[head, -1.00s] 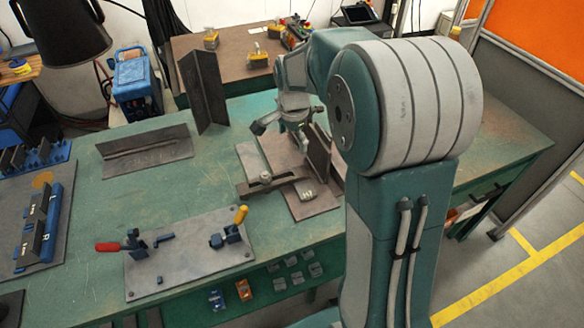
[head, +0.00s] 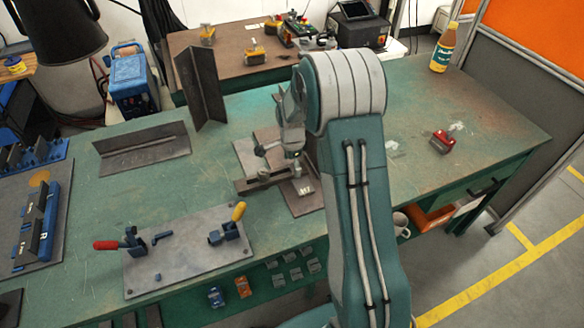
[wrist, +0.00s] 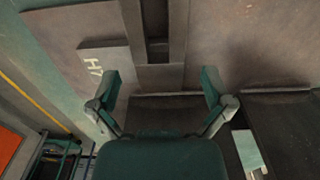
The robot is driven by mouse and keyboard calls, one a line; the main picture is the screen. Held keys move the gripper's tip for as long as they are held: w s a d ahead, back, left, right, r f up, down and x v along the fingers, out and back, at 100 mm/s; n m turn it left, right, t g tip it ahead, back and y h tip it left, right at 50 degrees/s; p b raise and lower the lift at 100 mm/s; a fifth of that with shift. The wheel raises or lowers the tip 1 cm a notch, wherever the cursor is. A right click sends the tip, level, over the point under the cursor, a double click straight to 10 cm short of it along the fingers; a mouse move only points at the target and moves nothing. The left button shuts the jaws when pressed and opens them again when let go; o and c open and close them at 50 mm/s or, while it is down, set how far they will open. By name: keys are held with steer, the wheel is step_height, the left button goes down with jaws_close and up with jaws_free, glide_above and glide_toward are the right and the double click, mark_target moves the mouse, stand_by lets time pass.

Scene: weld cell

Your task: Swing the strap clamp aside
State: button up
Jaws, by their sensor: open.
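The strap clamp (head: 256,182) is a dark slotted bar lying across the plates of a fixture on the green bench. In the wrist view the slotted strap (wrist: 153,72) runs away from me, ahead of and between my fingertips. My gripper (head: 280,158) is low over the fixture, close to the strap. In the wrist view my gripper (wrist: 160,88) has its two fingers spread wide with nothing held between them. A plate marked H7 (wrist: 85,48) lies left of the strap there. I cannot tell whether a finger touches the strap. My arm hides the fixture's right side.
An upright angle piece (head: 203,90) and a low angle piece (head: 145,155) stand left of the fixture. A plate with red- and yellow-handled toggle clamps (head: 190,265) lies in front. A bottle (head: 443,48) and a red object (head: 441,142) are at right.

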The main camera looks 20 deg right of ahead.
steer(key=shift+f, duration=0.7)
steer(key=c, duration=1.3)
